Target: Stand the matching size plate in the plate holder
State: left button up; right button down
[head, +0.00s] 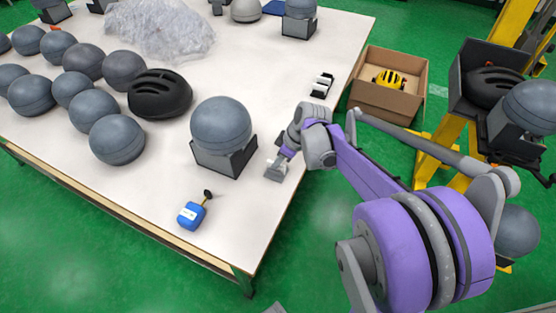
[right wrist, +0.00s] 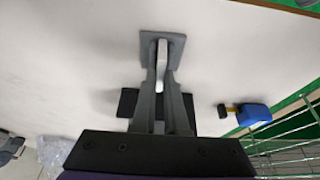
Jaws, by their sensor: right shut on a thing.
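My right gripper (head: 283,160) is low over the right edge of the white table, beside the large stand with a grey ball. In the right wrist view its two fingers (right wrist: 161,72) are shut on a pale upright strip that rises from a flat grey square plate (right wrist: 176,46). The grey plate also shows under the gripper in the head view (head: 274,174). Whether it touches the table is hard to tell. A small black-and-white slotted rack (head: 322,84), perhaps the plate holder, stands farther back near the table's right edge. My left gripper is out of view.
A grey ball (head: 221,122) sits on a dark stand (head: 226,160) left of the gripper. Several grey balls and a black helmet (head: 160,95) fill the left. A cardboard box (head: 390,98) is beyond the table's right edge.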

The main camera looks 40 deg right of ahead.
dwell(0.4)
jog(key=c, duration=0.9)
grip_release()
jog(key=shift+o, duration=0.2)
jog(key=p+v, duration=0.1)
jog(key=v, duration=0.9)
jog(key=shift+r+p, duration=0.3)
jog(key=shift+r, duration=0.05)
jog(key=shift+s, duration=0.1)
jog(key=s+a+m+h+p, duration=0.1)
jog(key=s+a+m+p, duration=0.1)
jog(key=s+a, duration=0.3)
jog(key=s+a+f+m+t+h+p, duration=0.1)
jog(key=s+a+m+p, duration=0.2)
jog(key=a, duration=0.9)
jog(key=s+p, duration=0.1)
jog(key=s, duration=0.2)
jog(key=shift+a+f, duration=0.25)
jog(key=shift+a, duration=0.15)
